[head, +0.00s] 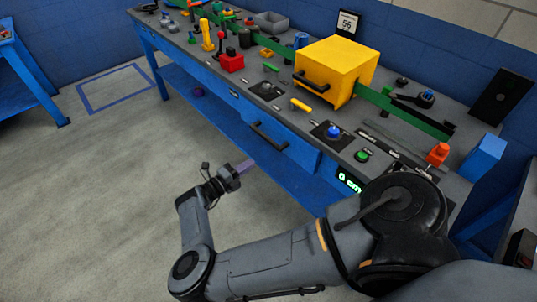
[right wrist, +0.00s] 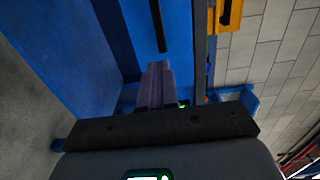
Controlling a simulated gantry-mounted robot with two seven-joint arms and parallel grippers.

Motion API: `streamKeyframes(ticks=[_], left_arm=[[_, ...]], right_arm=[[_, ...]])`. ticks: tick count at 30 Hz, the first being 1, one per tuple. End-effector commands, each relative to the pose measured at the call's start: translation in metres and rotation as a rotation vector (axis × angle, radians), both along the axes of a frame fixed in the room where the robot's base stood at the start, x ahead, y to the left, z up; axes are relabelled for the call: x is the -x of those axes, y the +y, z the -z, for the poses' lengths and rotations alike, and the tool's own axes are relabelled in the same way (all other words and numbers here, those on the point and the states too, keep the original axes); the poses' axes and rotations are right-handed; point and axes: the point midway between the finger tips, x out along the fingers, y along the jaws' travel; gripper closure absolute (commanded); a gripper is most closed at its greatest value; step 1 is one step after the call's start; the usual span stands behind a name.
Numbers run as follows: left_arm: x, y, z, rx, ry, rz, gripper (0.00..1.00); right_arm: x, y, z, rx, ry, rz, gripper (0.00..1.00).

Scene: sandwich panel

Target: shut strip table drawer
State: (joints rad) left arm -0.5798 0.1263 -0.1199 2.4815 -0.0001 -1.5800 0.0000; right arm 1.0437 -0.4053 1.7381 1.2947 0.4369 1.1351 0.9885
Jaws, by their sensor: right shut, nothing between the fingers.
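The strip table (head: 232,88) is a long blue bench with a grey top. Its drawer (head: 295,150) has a blue front with a black bar handle (head: 269,137), below the yellow box. The front seems to stand out a little from the bench, but I cannot tell how far. My right gripper (head: 245,166) is shut and empty, in front of and below the handle, apart from it. In the right wrist view its purple fingers (right wrist: 157,84) are together, with the blue front and dark handle (right wrist: 158,25) beyond. My left gripper is not in view.
A yellow box (head: 340,66) with a black handle sits on the tabletop above the drawer. Buttons, including a blue one (head: 333,131), and several small parts line the top. A lower blue shelf (head: 190,80) runs beneath. The grey floor at left is free.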

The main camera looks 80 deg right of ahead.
Motion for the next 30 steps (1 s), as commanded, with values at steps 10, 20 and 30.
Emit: streamKeyframes(ticks=[10, 20, 30], left_arm=[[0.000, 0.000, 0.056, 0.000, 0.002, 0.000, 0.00], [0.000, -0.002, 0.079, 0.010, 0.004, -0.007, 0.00], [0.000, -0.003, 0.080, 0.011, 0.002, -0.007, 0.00]], right_arm=[[0.035, -0.051, 0.007, 0.002, 0.000, 0.002, 1.00], [0.049, -0.074, 0.001, 0.001, 0.000, 0.001, 1.00], [0.056, -0.084, 0.000, -0.001, 0.001, 0.000, 1.00]])
